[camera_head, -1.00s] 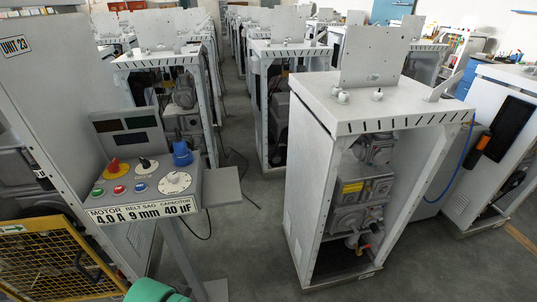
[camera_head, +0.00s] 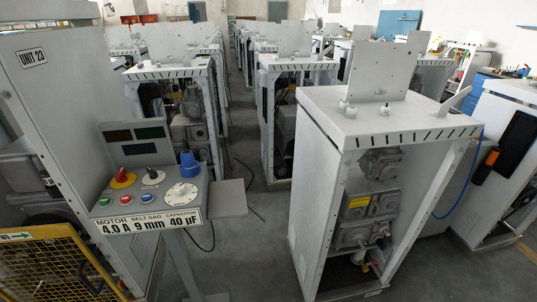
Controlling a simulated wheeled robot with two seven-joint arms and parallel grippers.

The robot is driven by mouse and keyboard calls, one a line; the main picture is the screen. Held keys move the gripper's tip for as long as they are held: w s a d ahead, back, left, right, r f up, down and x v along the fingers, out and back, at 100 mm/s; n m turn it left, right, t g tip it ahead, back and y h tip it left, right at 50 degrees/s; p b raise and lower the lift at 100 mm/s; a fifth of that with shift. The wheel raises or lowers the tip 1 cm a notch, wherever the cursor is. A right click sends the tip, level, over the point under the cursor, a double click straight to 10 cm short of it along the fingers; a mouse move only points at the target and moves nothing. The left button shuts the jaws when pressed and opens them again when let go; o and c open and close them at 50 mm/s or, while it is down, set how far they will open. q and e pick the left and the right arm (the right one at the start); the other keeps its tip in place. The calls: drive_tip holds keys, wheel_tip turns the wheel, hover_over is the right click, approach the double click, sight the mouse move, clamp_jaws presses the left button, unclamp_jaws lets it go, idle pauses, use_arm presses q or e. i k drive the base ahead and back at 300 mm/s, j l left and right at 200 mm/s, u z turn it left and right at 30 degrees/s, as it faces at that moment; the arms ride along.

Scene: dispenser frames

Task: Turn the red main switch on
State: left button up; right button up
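A red rotary switch on a yellow round plate (camera_head: 123,178) sits at the upper left of a small grey control panel (camera_head: 200,205) on a post. Its handle is small in view, and I cannot tell its on or off position. To its right on the panel are a black-and-white knob (camera_head: 153,177), a blue knob (camera_head: 189,163) and a white dial (camera_head: 182,194). Small green (camera_head: 103,201), red (camera_head: 119,189) and blue (camera_head: 140,186) buttons lie below the switch. Neither of my grippers is in view.
A tall grey cabinet marked UNIT 23 (camera_head: 32,57) stands left of the panel. A yellow mesh guard (camera_head: 55,265) is at the lower left. A flat grey shelf (camera_head: 227,197) juts out right of the panel. An open machine frame (camera_head: 385,125) stands at right; grey floor (camera_head: 250,250) lies between.

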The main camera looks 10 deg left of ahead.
sight(121, 177)
drive_tip(key=k+u, duration=0.15)
drive_tip(key=u, duration=1)
